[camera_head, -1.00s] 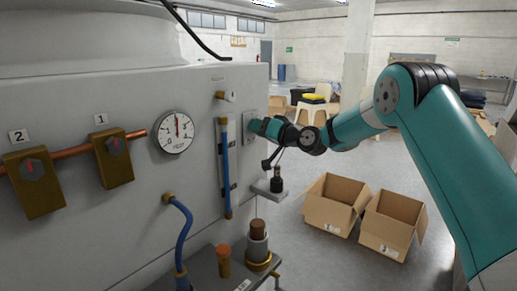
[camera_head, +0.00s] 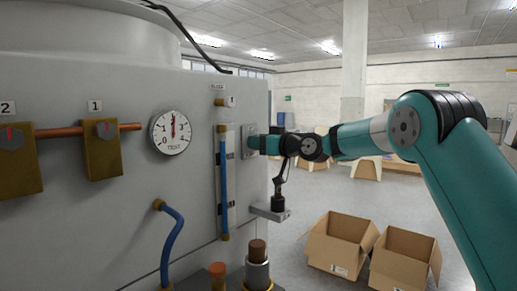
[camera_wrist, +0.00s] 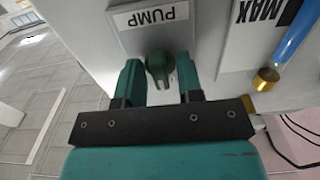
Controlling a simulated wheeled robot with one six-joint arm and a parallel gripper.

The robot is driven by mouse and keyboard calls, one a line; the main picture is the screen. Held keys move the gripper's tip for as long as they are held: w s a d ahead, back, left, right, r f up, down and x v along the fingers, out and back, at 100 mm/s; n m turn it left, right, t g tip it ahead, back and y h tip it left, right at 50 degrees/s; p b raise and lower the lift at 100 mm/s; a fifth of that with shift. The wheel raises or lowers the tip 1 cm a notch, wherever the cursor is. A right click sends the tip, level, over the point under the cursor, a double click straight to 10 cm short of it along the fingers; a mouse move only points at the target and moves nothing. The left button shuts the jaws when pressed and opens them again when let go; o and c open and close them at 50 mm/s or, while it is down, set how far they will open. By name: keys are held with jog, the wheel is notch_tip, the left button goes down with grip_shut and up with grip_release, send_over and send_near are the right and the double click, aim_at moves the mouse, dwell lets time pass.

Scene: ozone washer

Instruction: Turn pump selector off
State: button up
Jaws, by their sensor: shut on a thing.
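The pump selector is a dark green knob (camera_wrist: 160,68) on a grey plate (camera_wrist: 128,38) labelled PUMP, upside down in the wrist view. My gripper (camera_wrist: 160,77) has one teal finger on each side of the knob and is shut on it. In the head view my gripper (camera_head: 257,144) reaches the selector plate (camera_head: 248,133) on the right part of the machine's front panel. The knob itself is hidden there behind the gripper.
A blue sight tube (camera_head: 224,185) runs upright just left of the plate. A small bracket (camera_head: 268,214) juts out below my gripper. A round gauge (camera_head: 171,132) and two brass valves (camera_head: 102,155) are further left. Open cardboard boxes (camera_head: 340,245) stand on the floor at right.

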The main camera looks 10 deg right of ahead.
jog(key=shift+a, duration=0.1)
dwell(0.3)
jog(key=o, duration=0.6)
jog(key=shift+r, duration=0.1)
jog(key=b+v, duration=0.3)
jog(key=v, duration=1.4)
jog(key=shift+s+b, duration=0.2)
jog(key=shift+b, duration=0.1)
